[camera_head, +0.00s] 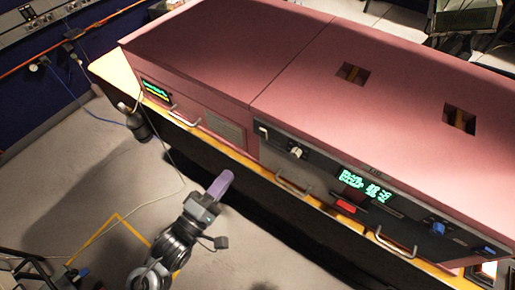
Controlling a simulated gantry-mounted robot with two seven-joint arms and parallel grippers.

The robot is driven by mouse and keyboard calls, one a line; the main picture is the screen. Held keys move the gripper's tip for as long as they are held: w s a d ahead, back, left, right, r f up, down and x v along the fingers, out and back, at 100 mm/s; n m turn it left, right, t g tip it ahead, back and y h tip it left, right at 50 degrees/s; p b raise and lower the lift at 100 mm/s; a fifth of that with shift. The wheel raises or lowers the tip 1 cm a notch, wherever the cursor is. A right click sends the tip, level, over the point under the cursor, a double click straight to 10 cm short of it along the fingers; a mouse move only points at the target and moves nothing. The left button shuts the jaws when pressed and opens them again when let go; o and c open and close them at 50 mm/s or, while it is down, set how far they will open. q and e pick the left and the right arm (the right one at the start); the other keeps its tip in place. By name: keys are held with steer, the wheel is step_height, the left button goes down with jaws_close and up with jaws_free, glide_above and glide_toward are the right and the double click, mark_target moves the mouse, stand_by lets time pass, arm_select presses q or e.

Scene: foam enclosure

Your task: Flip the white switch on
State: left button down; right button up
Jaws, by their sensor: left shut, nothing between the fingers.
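A small white switch (297,152) sticks out of the dark front panel of the pink foam-covered console (375,58). Its on or off position is too small to tell. A smaller pale piece (263,131) sits on the panel to its left. My left gripper (221,184) has purple fingers, closed together with nothing between them. It is in front of the console, below and left of the switch in the picture, and apart from it. My right gripper is not in view.
Metal handles (292,184) stick out along the console front. A lit green display (364,186), a red switch (345,205) and a blue knob (438,228) are to the right. A cable and dark cylinder (139,127) hang at the left. Floor in front is mostly clear.

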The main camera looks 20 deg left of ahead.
arm_select(q)
steer(key=shift+f, duration=0.55)
steer(key=shift+w, duration=0.1)
steer(key=p, duration=0.1)
glide_toward(262, 132)
steer(key=x, duration=0.6)
steer(key=shift+w+r, duration=0.15)
steer(key=shift+w, duration=0.25)
